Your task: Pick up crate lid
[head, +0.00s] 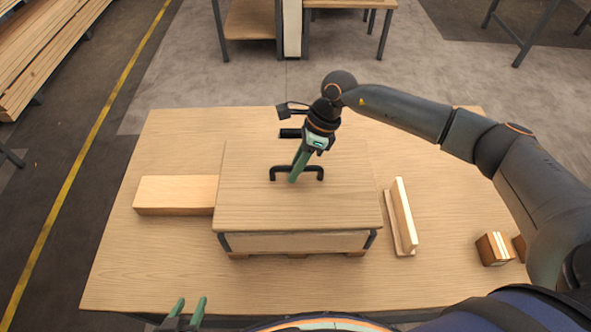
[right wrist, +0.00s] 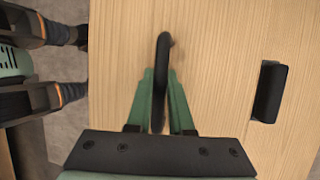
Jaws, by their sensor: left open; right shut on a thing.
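The crate lid (head: 240,190) is a flat wooden panel with a black bar handle (head: 312,169) on its top. It lies over the wooden crate (head: 297,243), whose front wall and dark corner posts show below the lid's front edge. No clear gap shows between them. My right gripper (head: 293,180) reaches down from above and is shut on the handle. In the right wrist view the handle (right wrist: 162,65) stands between the green fingers, above the lid's wood (right wrist: 220,60). My left gripper (head: 190,305) is open and empty at the table's near edge, apart from the lid.
A wooden block (head: 175,192) lies close to the crate's left side. A narrow upright board piece (head: 402,215) stands to its right, with a small wooden block (head: 494,248) further right. A black bar (head: 290,133) shows behind the handle. The table's (head: 135,265) front left is clear.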

